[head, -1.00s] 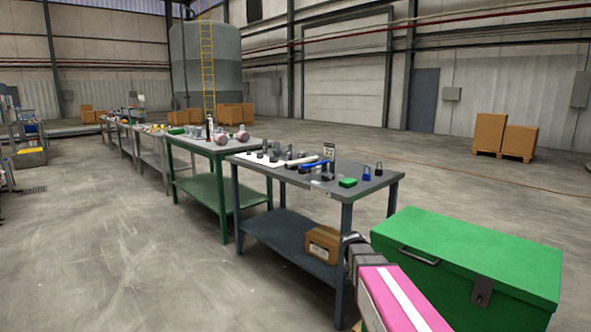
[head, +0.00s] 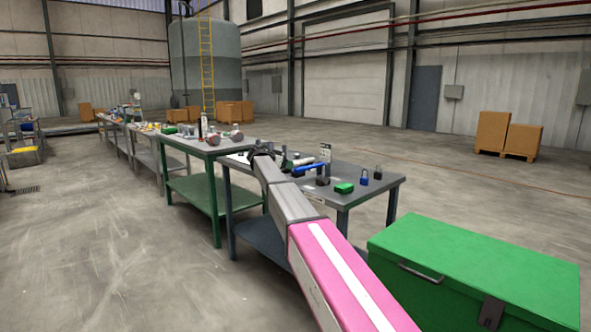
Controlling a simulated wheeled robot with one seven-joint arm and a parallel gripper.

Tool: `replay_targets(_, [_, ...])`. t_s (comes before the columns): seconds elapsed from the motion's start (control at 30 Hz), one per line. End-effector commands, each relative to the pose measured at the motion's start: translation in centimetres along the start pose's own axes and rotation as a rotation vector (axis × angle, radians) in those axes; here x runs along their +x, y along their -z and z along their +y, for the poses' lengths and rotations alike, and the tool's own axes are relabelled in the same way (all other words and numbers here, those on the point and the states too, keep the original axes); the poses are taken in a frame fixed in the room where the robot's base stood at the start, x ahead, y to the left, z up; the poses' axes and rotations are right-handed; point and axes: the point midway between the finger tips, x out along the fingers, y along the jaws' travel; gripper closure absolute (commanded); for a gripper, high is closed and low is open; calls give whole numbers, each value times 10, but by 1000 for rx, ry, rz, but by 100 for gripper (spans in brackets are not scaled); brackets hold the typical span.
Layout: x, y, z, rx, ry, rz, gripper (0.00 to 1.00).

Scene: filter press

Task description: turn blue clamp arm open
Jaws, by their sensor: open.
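The blue clamp arm (head: 308,168) is a small blue bar among grey and dark fittings on top of the grey table (head: 383,183), right of the picture's middle in the head view. My gripper (head: 261,151) is at the far end of my arm, over the left part of that table as seen in the picture. It appears to the left of the blue bar and apart from it. The jaws are open and look empty, though they are small and dark here. My arm hides part of the tabletop and much of the lower shelf.
A green block (head: 344,188), a blue padlock (head: 364,178) and a dark padlock (head: 378,173) stand on the table's right part. A large green chest (head: 470,262) stands at the lower right. A green table (head: 200,190) adjoins on the left. Open floor lies at left.

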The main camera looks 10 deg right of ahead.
Motion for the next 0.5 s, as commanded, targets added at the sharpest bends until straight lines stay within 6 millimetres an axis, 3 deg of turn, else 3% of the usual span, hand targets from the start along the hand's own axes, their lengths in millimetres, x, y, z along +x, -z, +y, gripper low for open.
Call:
replay_targets(0.17, [20, 0, -1, -1, 0, -1, 40])
replay_targets(0.5, [79, -1, 0, -3, -2, -3, 40])
